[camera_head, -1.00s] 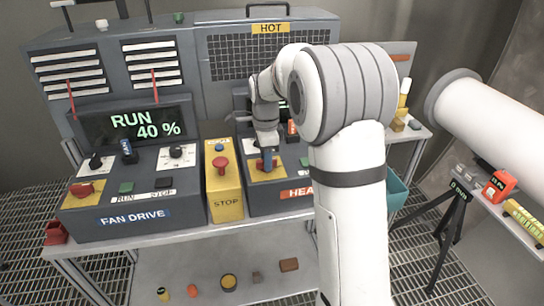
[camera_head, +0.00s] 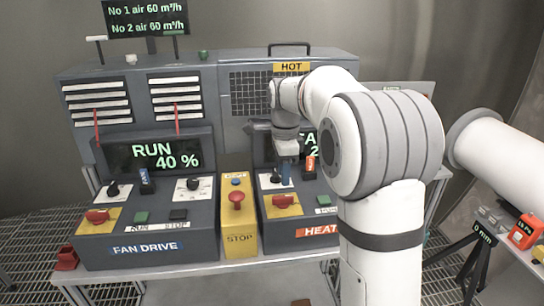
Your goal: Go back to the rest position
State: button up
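My gripper (camera_head: 286,174) hangs at the end of my white and grey arm, in front of the heater panel of the grey console. Its small blue tip points down near a black knob and above the red switch (camera_head: 283,201) on its yellow plate. The tip is too small to show whether the fingers are open or shut, and I see nothing held. My own arm hides the right part of the heater panel and its display.
The fan drive panel (camera_head: 148,249) is at left, its display (camera_head: 155,155) reading RUN 40 %. A yellow stop box (camera_head: 239,240) with a red button stands between the panels. A white pipe (camera_head: 500,160) and a side stand with an orange device (camera_head: 524,232) are at right.

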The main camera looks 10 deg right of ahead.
jog(key=s+d+f+n+t, duration=0.1)
jog(key=s+n, duration=0.8)
jog(key=s, duration=0.5)
jog(key=s+d+f+n+t, duration=0.1)
jog(key=s+f+n+t, duration=0.1)
jog(key=s+n, duration=0.6)
jog(key=s, duration=0.7)
jog(key=shift+f+n, duration=0.25)
jog(key=shift+n, duration=0.15)
jog(key=shift+o, duration=0.2)
